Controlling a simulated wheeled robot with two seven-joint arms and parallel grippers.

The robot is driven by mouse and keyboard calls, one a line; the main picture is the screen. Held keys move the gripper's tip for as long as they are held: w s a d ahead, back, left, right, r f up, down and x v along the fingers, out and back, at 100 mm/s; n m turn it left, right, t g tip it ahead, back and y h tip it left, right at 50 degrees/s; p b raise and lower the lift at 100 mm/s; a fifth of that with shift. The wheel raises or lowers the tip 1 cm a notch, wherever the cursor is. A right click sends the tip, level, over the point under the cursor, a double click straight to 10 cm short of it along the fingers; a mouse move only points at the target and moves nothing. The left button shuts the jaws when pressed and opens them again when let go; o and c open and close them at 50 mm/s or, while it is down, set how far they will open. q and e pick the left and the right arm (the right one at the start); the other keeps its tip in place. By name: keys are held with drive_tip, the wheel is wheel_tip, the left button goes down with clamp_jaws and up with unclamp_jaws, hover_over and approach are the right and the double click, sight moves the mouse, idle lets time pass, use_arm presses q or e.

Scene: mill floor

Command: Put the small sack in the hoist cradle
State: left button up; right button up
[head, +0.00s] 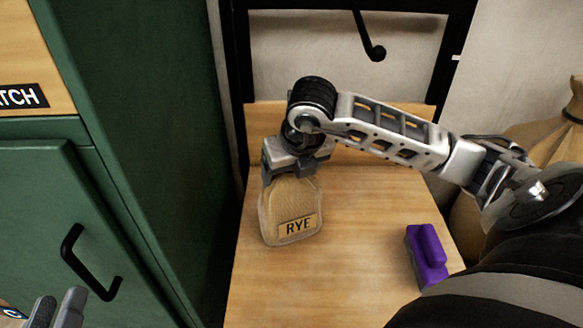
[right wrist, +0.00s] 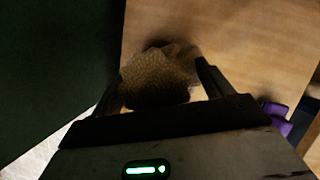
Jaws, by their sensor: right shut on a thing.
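The small sack (head: 290,215) is tan, with a RYE label on its front. My right gripper (head: 290,175) is shut on its top and holds it roughly upright over the left part of a wooden platform (head: 345,275). The platform has a low back board and black uprights behind it; I take it for the hoist cradle, but no label confirms this. I cannot tell whether the sack's base touches the wood. In the right wrist view the sack (right wrist: 160,78) is between the fingers. My left gripper (head: 58,310) shows at the lower left edge, fingers apart and empty.
A purple block-like object (head: 427,256) lies on the platform's right side. A green cabinet (head: 130,120) with a black handle (head: 88,265) stands close on the left. A black hook (head: 374,50) hangs at the back. A large brown sack (head: 545,135) stands at right.

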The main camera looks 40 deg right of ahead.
drive_tip(key=shift+r, duration=0.15)
drive_tip(key=o, duration=2)
